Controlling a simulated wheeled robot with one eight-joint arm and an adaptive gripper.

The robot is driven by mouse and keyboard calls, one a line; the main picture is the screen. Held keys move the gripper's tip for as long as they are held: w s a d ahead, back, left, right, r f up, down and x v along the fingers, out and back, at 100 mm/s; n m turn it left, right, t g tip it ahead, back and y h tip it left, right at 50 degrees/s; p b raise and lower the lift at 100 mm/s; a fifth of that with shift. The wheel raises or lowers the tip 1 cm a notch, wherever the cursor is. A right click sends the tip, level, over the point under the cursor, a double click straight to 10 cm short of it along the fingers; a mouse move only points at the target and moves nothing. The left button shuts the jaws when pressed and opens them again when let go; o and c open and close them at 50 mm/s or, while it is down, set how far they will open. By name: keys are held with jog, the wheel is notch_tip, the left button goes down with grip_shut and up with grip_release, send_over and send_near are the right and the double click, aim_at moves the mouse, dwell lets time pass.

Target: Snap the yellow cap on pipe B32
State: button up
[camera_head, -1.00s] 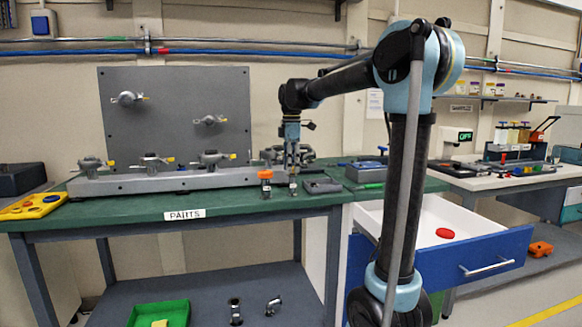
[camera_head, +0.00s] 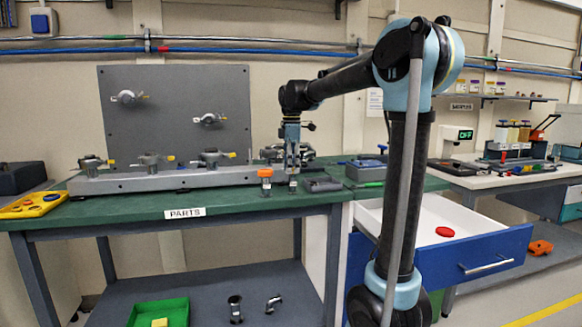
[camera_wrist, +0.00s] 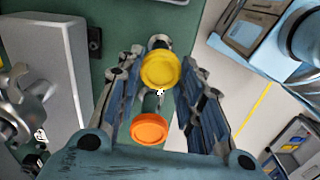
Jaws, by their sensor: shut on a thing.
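The yellow cap (camera_wrist: 160,71) is between the fingertips of my gripper (camera_wrist: 161,66) in the wrist view, and the gripper is shut on it. A grey metal pipe piece (camera_wrist: 158,42) shows just beyond the cap's far edge. I cannot tell whether the cap is seated on it or only over it. In the head view my gripper (camera_head: 292,172) points straight down at the front edge of the green bench, where the cap is too small to make out. No B32 label is readable.
An orange-capped piece (camera_head: 265,181) stands just left of my gripper; its orange cap (camera_wrist: 150,129) shows in the wrist view. A grey rail (camera_head: 180,181) with several valves lies behind. A dark grey block (camera_head: 323,185) is close on the right. A blue drawer (camera_head: 480,254) stands open.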

jog(key=o, duration=0.8)
